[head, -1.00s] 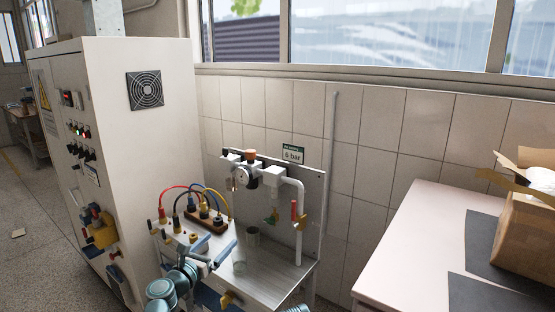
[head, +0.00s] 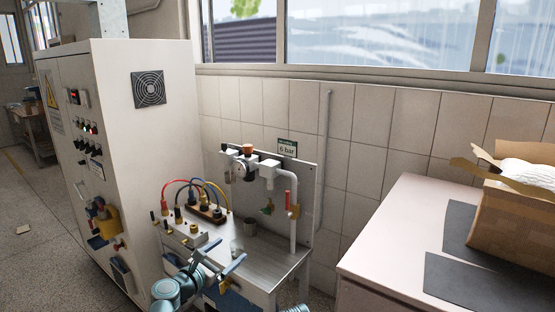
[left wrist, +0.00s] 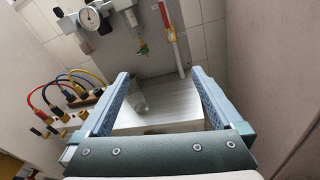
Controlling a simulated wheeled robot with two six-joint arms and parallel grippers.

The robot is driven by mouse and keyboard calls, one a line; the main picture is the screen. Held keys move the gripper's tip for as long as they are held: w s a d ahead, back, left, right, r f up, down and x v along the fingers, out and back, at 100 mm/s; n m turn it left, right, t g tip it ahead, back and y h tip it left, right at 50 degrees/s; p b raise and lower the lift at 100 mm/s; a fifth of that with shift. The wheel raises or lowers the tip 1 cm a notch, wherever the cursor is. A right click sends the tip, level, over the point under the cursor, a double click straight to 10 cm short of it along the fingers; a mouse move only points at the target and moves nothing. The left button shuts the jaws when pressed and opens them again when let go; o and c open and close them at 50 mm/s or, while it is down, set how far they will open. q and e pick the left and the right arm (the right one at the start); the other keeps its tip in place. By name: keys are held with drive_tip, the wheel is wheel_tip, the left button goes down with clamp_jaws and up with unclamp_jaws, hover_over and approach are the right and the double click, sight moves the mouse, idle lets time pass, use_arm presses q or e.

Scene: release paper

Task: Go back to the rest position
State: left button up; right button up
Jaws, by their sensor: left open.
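My left gripper (head: 222,256) is open and empty in front of the small metal bench (head: 268,256). In the left wrist view its two blue fingers (left wrist: 158,76) stand wide apart, with the bench top seen between them. A clear glass-like vessel (left wrist: 140,103) shows between the fingers, beyond them; nothing is gripped. A small grey cup (head: 250,225) stands on the bench near the back panel. My right gripper does not show; only a bit of teal arm appears at the bottom edge of the head view.
A tall white control cabinet (head: 165,140) stands at left. The bench carries a gauge and pipes (head: 246,170), a red-handled valve (head: 289,200) and coloured cables (head: 190,183). At right, a pale table (head: 400,235) bears dark sheets (head: 470,285) and an open cardboard box (head: 510,225).

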use_arm(q)
drive_tip(key=s+d+f+m+g+y, duration=0.1)
drive_tip(key=s+d+f+m+g, duration=0.25)
drive_tip(key=f+m, duration=0.35)
drive_tip(key=s+d+f+m+g, duration=0.2)
drive_tip(key=s+f+m+g, duration=0.35)
drive_tip(key=m, duration=0.35)
drive_tip(key=s+a+f+m+g+y, duration=0.5)
drive_tip(key=s+a+f+m+y, duration=0.25)
drive_tip(key=s+m, duration=0.4)
drive_tip(key=s+d+f+m+b, duration=0.2)
drive_tip(key=d+f+b, duration=0.3)
drive_tip(key=f+b, duration=0.6)
drive_tip(key=s+d+f+m+b, duration=0.25)
drive_tip(key=d+f+b, duration=0.35)
drive_tip(key=f+b, duration=0.5)
wheel_tip(320, 180, up, 27)
drive_tip(key=p, duration=2.7)
drive_tip(key=shift+s+a+n+g+y, duration=0.2)
drive_tip(key=shift+n+g+y, duration=0.1)
drive_tip(key=shift+g+y, duration=0.15)
